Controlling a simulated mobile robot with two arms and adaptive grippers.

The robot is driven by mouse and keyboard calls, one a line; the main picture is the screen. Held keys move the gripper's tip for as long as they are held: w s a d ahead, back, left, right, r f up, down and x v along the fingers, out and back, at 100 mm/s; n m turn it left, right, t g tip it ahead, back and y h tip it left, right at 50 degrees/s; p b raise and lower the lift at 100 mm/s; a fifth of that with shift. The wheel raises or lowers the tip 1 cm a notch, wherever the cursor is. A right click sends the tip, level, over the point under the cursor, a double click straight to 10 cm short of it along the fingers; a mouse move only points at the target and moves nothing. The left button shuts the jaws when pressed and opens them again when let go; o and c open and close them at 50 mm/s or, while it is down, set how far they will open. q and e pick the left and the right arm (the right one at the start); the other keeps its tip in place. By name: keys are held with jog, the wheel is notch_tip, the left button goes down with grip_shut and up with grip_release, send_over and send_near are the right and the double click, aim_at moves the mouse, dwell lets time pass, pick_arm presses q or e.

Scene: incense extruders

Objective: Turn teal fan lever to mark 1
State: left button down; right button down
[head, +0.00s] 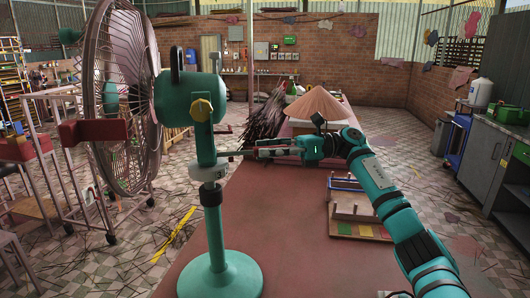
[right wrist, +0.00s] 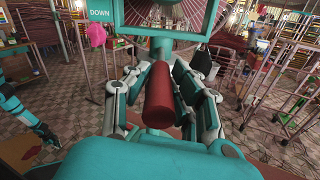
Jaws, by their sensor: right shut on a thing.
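A teal fan (head: 204,135) stands on a round teal base on the red-brown table, its wire cage facing left. A pale collar (head: 208,173) rings its post, and a thin lever (head: 236,154) sticks out to the right from near it. My right gripper (head: 256,151) reaches in from the right and is shut on the lever's end. In the right wrist view, a dark red cylindrical handle (right wrist: 160,95) lies between its two fingers, with the teal post behind. I cannot make out any numbered mark.
A wooden rack with coloured squares (head: 360,230) sits on the table's right side. A tan cone (head: 315,103) and a bundle of dark sticks (head: 263,122) are farther back. The table front, right of the fan base, is clear.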

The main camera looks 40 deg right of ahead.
jog(key=shift+d+r, duration=0.1)
jog(key=shift+r, duration=0.1)
jog(key=c, duration=1.1)
grip_release()
jog(key=shift+w+f, duration=0.15)
jog(key=shift+d, duration=0.25)
pick_arm(q)
jog(key=shift+d, duration=0.55)
pick_arm(e)
jog(key=v, duration=1.1)
jog(key=shift+s+d, duration=0.2)
jog(key=shift+d, duration=0.1)
